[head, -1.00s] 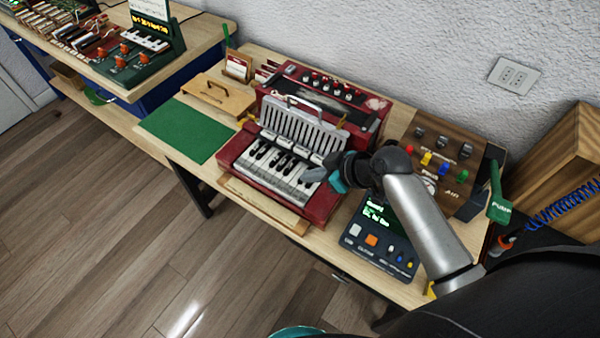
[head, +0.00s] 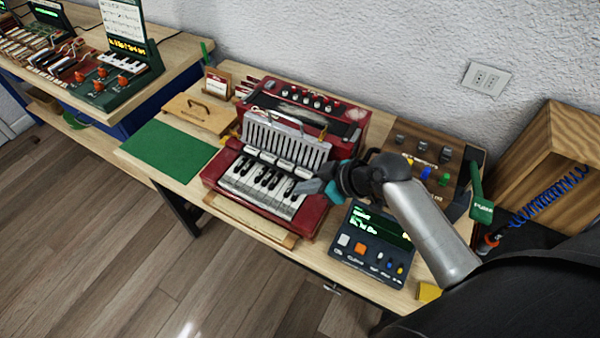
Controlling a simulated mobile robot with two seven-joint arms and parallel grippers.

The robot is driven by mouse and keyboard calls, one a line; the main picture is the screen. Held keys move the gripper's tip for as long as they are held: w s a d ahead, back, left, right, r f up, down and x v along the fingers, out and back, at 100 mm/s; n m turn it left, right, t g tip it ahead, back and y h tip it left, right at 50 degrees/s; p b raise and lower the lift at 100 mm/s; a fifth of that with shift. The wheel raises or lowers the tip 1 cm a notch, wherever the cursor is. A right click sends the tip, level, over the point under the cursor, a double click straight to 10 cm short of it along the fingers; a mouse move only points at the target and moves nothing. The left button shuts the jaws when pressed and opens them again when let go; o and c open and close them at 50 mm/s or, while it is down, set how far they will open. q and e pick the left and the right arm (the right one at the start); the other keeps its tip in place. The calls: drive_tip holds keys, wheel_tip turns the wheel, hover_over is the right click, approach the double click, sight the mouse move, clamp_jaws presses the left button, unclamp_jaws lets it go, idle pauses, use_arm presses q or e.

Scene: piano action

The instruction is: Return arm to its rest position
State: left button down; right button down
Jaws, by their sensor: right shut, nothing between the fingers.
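My right arm comes in from the lower right over the wooden workbench. My right gripper (head: 310,187) is shut and empty. It shows over the right end of the keys of a red accordion-like keyboard unit (head: 318,215). I cannot tell whether its tip touches the keys (head: 262,186). My left gripper is not in view.
A dark console (head: 371,243) with a green screen lies just below my right arm. A brown box with knobs and a green PUMP handle (head: 481,209) stands at right. A wooden crate (head: 535,160) stands beyond. A green mat (head: 168,150) lies clear at left.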

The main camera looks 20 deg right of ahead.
drive_tip(key=s+a+m+g+h, duration=0.1)
drive_tip(key=s+m+g+h, duration=0.35)
drive_tip(key=s, duration=1.25)
wheel_tip(320, 180, down, 26)
drive_tip(key=s+b, duration=0.2)
drive_tip(key=b, duration=0.3)
drive_tip(key=s+d+f+b, duration=0.1)
drive_tip(key=s+f+b, duration=0.1)
drive_tip(key=s+f, duration=0.5)
drive_tip(key=s+d+f+g+h+b, duration=0.1)
drive_tip(key=s+f+b, duration=0.2)
drive_tip(key=s+f, duration=0.5)
wheel_tip(320, 180, down, 5)
drive_tip(key=shift+s+d+r+m+b, duration=0.2)
drive_tip(key=shift+s+d+m+b, duration=0.1)
drive_tip(key=shift+m+b, duration=0.05)
